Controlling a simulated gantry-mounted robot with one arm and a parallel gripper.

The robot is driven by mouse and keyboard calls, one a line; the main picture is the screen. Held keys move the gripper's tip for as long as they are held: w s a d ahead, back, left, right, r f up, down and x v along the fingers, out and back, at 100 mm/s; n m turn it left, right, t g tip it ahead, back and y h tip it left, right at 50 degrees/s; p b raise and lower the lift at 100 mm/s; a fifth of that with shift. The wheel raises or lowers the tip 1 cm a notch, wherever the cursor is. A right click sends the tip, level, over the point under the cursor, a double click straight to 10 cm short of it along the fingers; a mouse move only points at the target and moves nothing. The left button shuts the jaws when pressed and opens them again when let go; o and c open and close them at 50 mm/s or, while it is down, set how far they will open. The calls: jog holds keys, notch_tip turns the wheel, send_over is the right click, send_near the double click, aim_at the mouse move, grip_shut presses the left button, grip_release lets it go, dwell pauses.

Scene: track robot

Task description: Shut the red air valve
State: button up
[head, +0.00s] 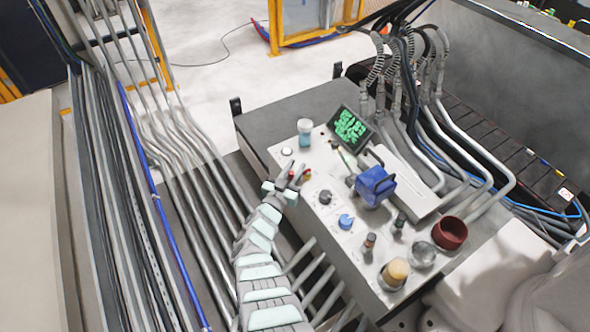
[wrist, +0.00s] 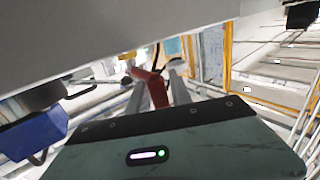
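The red air valve (wrist: 155,88) shows in the wrist view as a red lever handle, lying at a tilt between the two fingers of my gripper (wrist: 158,90). A small yellow part (wrist: 127,80) sits at its far left. The fingers are apart, with a gap visible to the right of the handle; whether the left finger touches it I cannot tell. In the head view my gripper (head: 297,172) is at the left edge of the grey panel (head: 325,232), and a small red piece (head: 307,175) shows beside its tips. The rest of the valve is hidden or too small to see.
The panel holds a dark screen with green text (head: 350,126), a blue box (head: 374,187), a blue knob (head: 346,221), a dark red bowl (head: 450,233) and several jars. Metal pipes (head: 200,170) run left of the panel. A light wall surface hangs close above in the wrist view.

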jog(key=shift+c, duration=0.4)
grip_shut()
dwell(0.9)
